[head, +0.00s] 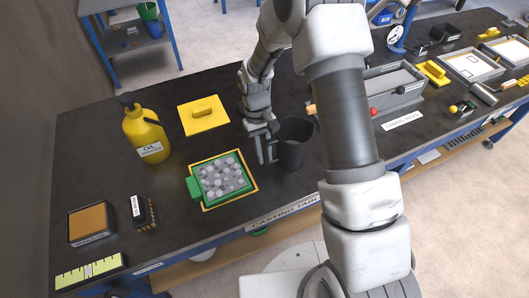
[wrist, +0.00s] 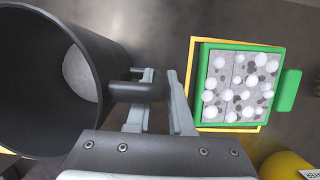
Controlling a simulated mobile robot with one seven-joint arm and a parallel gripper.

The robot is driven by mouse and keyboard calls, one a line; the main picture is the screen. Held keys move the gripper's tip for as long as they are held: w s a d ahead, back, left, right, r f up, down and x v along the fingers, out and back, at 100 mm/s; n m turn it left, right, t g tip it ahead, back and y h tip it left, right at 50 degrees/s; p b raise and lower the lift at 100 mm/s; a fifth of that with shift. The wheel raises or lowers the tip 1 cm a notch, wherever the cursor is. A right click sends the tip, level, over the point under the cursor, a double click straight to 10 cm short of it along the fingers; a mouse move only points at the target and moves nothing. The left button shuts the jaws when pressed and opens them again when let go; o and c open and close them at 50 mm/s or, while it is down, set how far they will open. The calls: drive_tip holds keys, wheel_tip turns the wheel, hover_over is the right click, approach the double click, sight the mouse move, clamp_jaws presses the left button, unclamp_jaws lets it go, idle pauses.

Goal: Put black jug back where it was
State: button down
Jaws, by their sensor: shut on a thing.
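The black jug (head: 292,152) is upright, or nearly so, over the front part of the dark table, just right of my gripper (head: 265,148). In the wrist view the jug (wrist: 62,118) fills the left side, with its open mouth showing a pale grey round patch inside. I cannot tell whether that is its bottom or some content. My gripper (wrist: 160,78) is shut on the jug's handle (wrist: 128,92). I cannot tell whether the jug's base touches the table.
A green tray (head: 192,187) of grey and white lumps lies on a yellow-edged mat left of the jug. A yellow oil can (head: 146,135) and a yellow plate (head: 204,115) stand farther left. A grey box (head: 393,85) is right, behind my arm. The table's front edge is close.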

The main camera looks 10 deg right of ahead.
drive_tip(key=c, duration=0.8)
unclamp_jaws()
drive_tip(key=shift+f, duration=0.1)
drive_tip(key=v, duration=1.2)
drive_tip(key=s+d+r+m+t, duration=0.1)
drive_tip(key=s+d+r+t, duration=0.2)
drive_tip(key=r, duration=0.5)
drive_tip(key=s+d+r+t, duration=0.1)
drive_tip(key=s+d+r, duration=0.1)
drive_tip(key=s+r, duration=0.35)
drive_tip(key=s+d+r+m+t, duration=0.1)
drive_tip(key=s+d+r+t, duration=0.1)
drive_tip(key=s, duration=0.4)
drive_tip(key=s+d+r+m+t+y, duration=0.1)
drive_tip(key=s+d+r+t, duration=0.1)
drive_tip(key=s+r, duration=0.2)
drive_tip(key=shift+s+d+r+t, duration=0.25)
drive_tip(key=shift+s+r+t, duration=0.15)
drive_tip(key=shift+s, duration=1.15)
